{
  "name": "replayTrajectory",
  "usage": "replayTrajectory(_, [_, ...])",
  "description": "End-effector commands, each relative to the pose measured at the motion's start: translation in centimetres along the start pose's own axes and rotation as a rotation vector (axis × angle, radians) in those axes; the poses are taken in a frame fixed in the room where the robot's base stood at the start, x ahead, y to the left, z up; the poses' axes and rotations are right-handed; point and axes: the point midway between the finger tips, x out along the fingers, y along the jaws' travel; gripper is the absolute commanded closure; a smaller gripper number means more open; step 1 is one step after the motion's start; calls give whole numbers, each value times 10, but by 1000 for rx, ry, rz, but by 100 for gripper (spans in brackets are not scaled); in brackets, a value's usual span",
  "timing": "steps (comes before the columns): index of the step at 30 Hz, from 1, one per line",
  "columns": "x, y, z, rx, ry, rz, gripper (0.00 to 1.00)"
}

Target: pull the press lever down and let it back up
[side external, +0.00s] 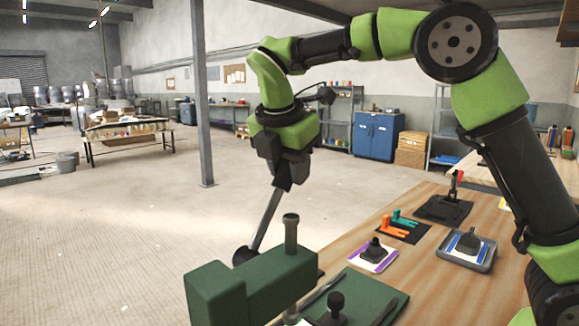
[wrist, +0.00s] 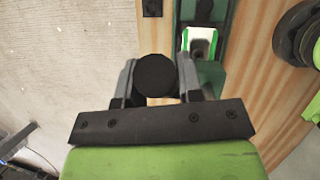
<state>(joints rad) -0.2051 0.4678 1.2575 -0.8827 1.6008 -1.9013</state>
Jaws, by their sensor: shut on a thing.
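The green press (side external: 215,292) stands at the bottom of the side view, with a grey upright post (side external: 291,235) through its head. Its grey press lever (side external: 266,220) rises from a dark round hub (side external: 244,256) and leans up to the right. My gripper (side external: 284,184) is at the lever's upper end, above the press head. In the wrist view, a round black knob (wrist: 155,74) sits between the two fingers of my gripper (wrist: 158,85), which are shut on it. My gripper hides the lever's top in the side view.
The wooden bench holds a purple-edged mat with a dark tool (side external: 374,252), orange and teal pieces (side external: 402,224), a grey tray (side external: 467,249) and a black stand with a red-tipped lever (side external: 446,206). A green base plate (side external: 362,296) lies right of the press. Open floor lies left.

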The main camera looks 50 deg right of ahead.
Motion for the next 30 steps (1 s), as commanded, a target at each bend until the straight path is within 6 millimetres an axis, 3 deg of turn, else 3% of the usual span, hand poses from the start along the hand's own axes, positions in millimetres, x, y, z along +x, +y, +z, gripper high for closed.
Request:
replayTrajectory(11, [16,-5,11,26,116,9,100])
replayTrajectory(21, [61,-14,26,78,402,39,100])
replayTrajectory(30, [104,-21,27,121,667,68,100])
